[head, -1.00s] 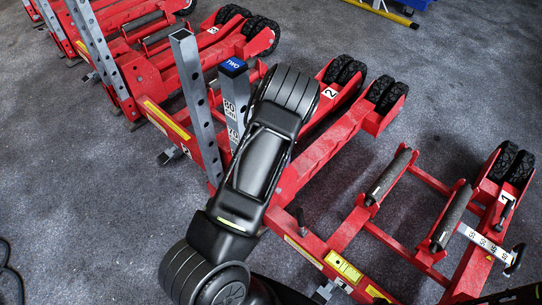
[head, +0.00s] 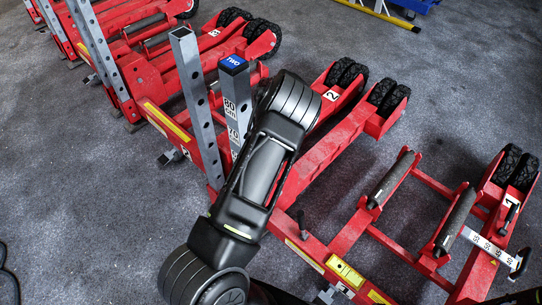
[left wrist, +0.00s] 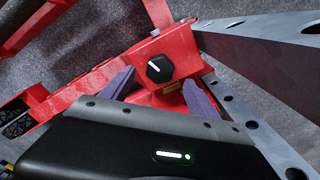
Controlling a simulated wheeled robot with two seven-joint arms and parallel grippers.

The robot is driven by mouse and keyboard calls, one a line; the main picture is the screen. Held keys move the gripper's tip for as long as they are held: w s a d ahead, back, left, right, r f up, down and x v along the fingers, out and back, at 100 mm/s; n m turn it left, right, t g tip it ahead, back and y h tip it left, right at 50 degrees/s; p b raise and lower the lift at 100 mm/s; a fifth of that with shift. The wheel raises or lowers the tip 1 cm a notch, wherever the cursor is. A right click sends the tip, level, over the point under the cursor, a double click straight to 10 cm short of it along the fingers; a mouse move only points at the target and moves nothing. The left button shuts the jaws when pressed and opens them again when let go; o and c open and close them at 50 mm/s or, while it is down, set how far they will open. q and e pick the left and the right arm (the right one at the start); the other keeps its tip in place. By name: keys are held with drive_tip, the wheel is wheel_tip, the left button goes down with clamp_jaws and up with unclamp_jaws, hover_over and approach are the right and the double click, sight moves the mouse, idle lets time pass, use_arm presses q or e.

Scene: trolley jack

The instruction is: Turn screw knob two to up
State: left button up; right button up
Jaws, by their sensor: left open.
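In the left wrist view a black faceted screw knob (left wrist: 160,68) with a white pointer line sits on a red frame part. The line is tilted, its upper end leaning left in the picture. My left gripper (left wrist: 159,79) has its two purple fingers apart, one on each side below the knob, with nothing between them. I cannot tell if they touch the frame. In the head view my left arm covers the knob area and the gripper. My right gripper is not in view.
A perforated grey post (head: 190,85) stands left of the TWO post; a perforated grey bar (left wrist: 270,75) runs close on the right in the left wrist view. Another red jack (head: 455,285) marked 1 is at the right. More jacks stand upper left.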

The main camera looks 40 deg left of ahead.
use_arm(q)
wheel_tip(320, 180, down, 5)
drive_tip(key=shift+r, duration=0.2)
drive_tip(key=shift+c, duration=0.2)
drive_tip(key=c, duration=1.3)
